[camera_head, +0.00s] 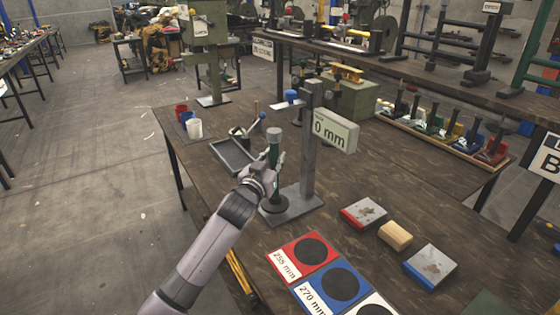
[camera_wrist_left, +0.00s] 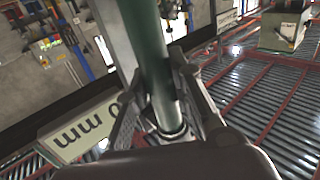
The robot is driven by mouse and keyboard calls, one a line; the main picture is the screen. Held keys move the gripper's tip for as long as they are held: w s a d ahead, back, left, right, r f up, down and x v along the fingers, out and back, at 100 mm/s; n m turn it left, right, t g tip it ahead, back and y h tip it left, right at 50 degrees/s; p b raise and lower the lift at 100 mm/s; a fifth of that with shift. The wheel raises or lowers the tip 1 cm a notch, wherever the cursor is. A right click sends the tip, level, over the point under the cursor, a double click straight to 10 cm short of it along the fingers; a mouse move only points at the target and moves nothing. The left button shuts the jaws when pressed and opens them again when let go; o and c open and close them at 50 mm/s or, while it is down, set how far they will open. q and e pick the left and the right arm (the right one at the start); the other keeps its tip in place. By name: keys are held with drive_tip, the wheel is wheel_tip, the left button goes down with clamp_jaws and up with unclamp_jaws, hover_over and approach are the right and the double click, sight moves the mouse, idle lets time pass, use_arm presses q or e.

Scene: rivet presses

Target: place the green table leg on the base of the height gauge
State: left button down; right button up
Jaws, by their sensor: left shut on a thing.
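The green table leg (camera_head: 274,148) is upright, with a dark round foot (camera_head: 273,205) at its lower end. My left gripper (camera_head: 272,178) is shut around its shaft. In the left wrist view the green shaft (camera_wrist_left: 148,55) runs between the fingers (camera_wrist_left: 165,110). The height gauge has a grey post (camera_head: 308,150), a flat grey base (camera_head: 302,207) and a display (camera_head: 336,131) reading 0 mm. The foot appears over the left part of the base, left of the post; I cannot tell whether it touches. The display also shows in the wrist view (camera_wrist_left: 78,130). My right gripper is out of view.
A grey tray (camera_head: 234,156) lies left of the gauge. Red and blue-marked mats (camera_head: 301,255) lie in front, with blocks (camera_head: 395,235) to their right. Cups (camera_head: 194,127) stand farther back. Colored clamp-like tools (camera_head: 440,132) line the right rear edge.

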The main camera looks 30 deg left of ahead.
use_arm(q)
drive_tip(key=w+f, duration=0.3)
drive_tip(key=w, duration=0.1)
drive_tip(key=shift+a+f, duration=0.1)
drive_tip(key=shift+a, duration=0.15)
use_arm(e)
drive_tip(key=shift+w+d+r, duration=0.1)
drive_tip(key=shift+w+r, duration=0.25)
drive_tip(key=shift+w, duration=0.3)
use_arm(q)
drive_tip(key=c, duration=1.9)
unclamp_jaws()
drive_tip(key=shift+f, duration=0.25)
drive_tip(key=o, duration=0.5)
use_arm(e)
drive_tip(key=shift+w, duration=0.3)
use_arm(q)
drive_tip(key=shift+r, duration=0.1)
drive_tip(key=s, duration=0.4)
drive_tip(key=s+d, duration=0.1)
drive_tip(key=s, duration=0.7)
drive_tip(key=shift+d+r, duration=0.1)
drive_tip(key=shift+d, duration=0.15)
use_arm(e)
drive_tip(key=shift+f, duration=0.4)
